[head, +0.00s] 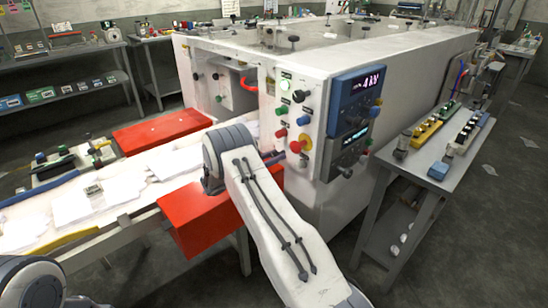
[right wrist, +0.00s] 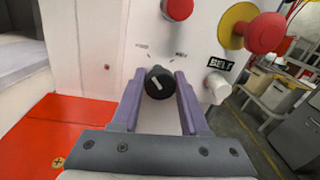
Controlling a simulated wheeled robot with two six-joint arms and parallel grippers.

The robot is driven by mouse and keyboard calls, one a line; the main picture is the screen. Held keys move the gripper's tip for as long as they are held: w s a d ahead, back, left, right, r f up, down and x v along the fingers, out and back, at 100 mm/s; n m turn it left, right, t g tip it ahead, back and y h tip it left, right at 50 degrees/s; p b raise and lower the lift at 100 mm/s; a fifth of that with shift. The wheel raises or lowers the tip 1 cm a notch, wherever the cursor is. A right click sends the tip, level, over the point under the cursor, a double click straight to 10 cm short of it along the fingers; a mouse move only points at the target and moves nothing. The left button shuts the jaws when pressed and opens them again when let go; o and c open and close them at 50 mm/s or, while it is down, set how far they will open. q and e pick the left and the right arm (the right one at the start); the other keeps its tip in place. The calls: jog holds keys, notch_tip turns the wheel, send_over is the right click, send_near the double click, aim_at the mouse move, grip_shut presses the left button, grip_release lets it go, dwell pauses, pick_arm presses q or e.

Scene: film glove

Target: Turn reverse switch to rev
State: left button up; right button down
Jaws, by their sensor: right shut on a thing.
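The reverse switch (right wrist: 158,83) is a round black knob with a white pointer mark on the white machine panel. The mark slants from lower left to upper right. Small labels sit above it at left and right, too blurred to read surely. My right gripper (right wrist: 157,92) is shut on the knob, with a purple finger against each side. In the head view my right gripper (head: 279,158) reaches the lower panel, and the knob cannot be made out there. My left gripper is out of view.
A red button (right wrist: 178,9) is above the switch. A red mushroom button on yellow (right wrist: 265,33) and a white knob (right wrist: 216,86) under the BELT label are to its right. A blue display unit (head: 352,100) is beside the controls. A red box (head: 190,222) is below my right arm.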

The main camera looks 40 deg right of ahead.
jog(key=m+b, duration=0.4)
jog(key=m, duration=0.1)
jog(key=shift+s+f, duration=0.1)
jog(key=shift+f, duration=0.15)
jog(key=m+b, duration=0.3)
jog(key=b, duration=0.2)
jog(key=m+b, duration=0.4)
jog(key=b, duration=0.1)
jog(key=m+t+y+b, duration=0.1)
jog(key=m+b, duration=0.2)
jog(key=b, duration=0.2)
jog(key=shift+s+f+b, duration=0.15)
jog(key=shift+f+b, duration=0.15)
jog(key=shift+r+m+b, duration=0.25)
jog(key=shift+m+b, duration=0.75)
jog(key=shift+b, duration=0.2)
jog(key=shift+c, duration=2.2)
grip_release()
jog(key=shift+r, duration=0.15)
